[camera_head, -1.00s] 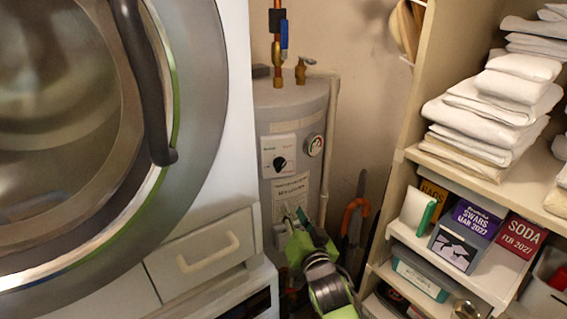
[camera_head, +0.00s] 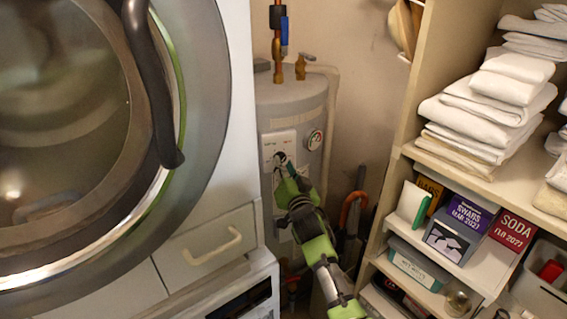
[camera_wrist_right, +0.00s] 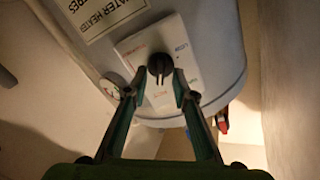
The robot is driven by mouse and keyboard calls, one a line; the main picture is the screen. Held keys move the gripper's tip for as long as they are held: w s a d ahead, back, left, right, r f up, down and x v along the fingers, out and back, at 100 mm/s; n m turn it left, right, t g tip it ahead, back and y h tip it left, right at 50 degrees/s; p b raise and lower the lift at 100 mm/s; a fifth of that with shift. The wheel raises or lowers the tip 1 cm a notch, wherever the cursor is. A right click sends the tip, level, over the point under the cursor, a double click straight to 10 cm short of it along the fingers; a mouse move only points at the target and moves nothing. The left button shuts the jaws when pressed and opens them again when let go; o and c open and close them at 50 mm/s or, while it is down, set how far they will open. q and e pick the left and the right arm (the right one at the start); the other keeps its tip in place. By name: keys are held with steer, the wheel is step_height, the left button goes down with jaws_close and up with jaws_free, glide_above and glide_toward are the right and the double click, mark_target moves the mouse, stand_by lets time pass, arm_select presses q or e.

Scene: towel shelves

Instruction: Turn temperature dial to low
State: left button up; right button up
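The grey water heater (camera_head: 290,98) stands behind the gap between the washer and the shelves. Its white control panel (camera_head: 269,145) carries the black temperature dial, mostly covered by my right gripper (camera_head: 282,160) in the head view. In the right wrist view the dial (camera_wrist_right: 160,64) sits on the panel (camera_wrist_right: 186,52) with its raised grip between the two fingertips of my right gripper (camera_wrist_right: 159,80). The fingers are apart, one on each side of the dial, with slight gaps visible. I cannot tell whether they touch it. My left gripper is not in view.
The washer (camera_head: 205,110) stands close on the left, with a drawer (camera_head: 212,250) below its door. Shelves with towels (camera_head: 487,110) and boxes (camera_head: 462,220) stand on the right. A round gauge (camera_head: 315,140) is beside the panel. My arm reaches through the narrow gap.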

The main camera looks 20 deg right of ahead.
steer(key=shift+w, duration=0.5)
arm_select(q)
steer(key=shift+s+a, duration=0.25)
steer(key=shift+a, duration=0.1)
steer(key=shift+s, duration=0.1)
arm_select(e)
jaws_close()
steer(key=shift+n, duration=0.4)
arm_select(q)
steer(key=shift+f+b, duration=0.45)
arm_select(e)
steer(key=n, duration=2.3)
steer(key=shift+a+f, duration=0.25)
steer(key=shift+a, duration=0.05)
